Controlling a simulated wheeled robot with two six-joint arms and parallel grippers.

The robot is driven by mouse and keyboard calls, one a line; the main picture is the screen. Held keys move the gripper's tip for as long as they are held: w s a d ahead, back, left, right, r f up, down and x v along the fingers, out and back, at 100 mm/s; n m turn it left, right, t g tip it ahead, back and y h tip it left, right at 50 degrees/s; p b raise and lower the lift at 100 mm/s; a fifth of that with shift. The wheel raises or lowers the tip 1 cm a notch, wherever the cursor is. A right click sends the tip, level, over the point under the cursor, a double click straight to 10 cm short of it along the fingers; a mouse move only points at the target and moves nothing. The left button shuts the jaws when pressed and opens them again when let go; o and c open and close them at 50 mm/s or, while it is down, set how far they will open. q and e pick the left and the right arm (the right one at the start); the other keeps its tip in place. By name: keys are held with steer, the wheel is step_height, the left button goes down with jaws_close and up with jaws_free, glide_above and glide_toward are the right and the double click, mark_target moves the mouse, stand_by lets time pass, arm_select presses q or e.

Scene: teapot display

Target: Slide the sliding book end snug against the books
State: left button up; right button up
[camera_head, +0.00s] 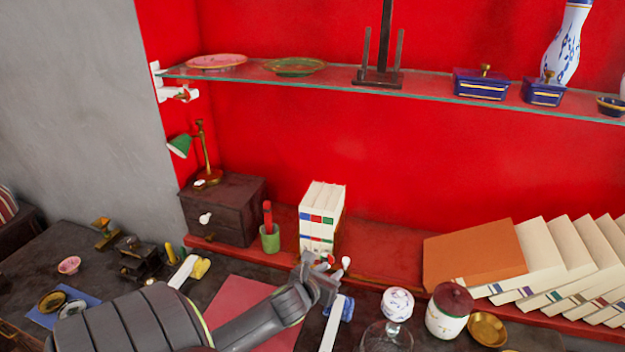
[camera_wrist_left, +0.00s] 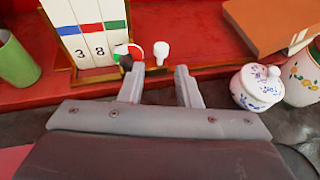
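Several white upright books (camera_head: 322,212) with blue, red and green labels stand on the red ledge; they also show in the left wrist view (camera_wrist_left: 88,35), top left. A brass-coloured edge (camera_wrist_left: 62,76) runs under and beside them. A white knob (camera_wrist_left: 161,50) and a red, green and white ball (camera_wrist_left: 127,52) sit just right of the books; I cannot tell which part is the sliding book end. My left gripper (camera_head: 325,275) is in front of these, fingers apart and empty in the left wrist view (camera_wrist_left: 160,88). My right gripper is not in view.
A green cup (camera_head: 270,238) stands left of the books. An orange book (camera_head: 475,254) and leaning white books (camera_head: 562,258) stand right. A lidded jar (camera_head: 449,312) and a white pot (camera_head: 397,304) are in front. The ledge (camera_head: 385,257) between is clear.

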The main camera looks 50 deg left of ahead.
arm_select(q)
steer(key=b+v, duration=0.1)
steer(key=v, duration=0.7)
steer(key=shift+s+r, duration=0.15)
steer(key=shift+s, duration=0.15)
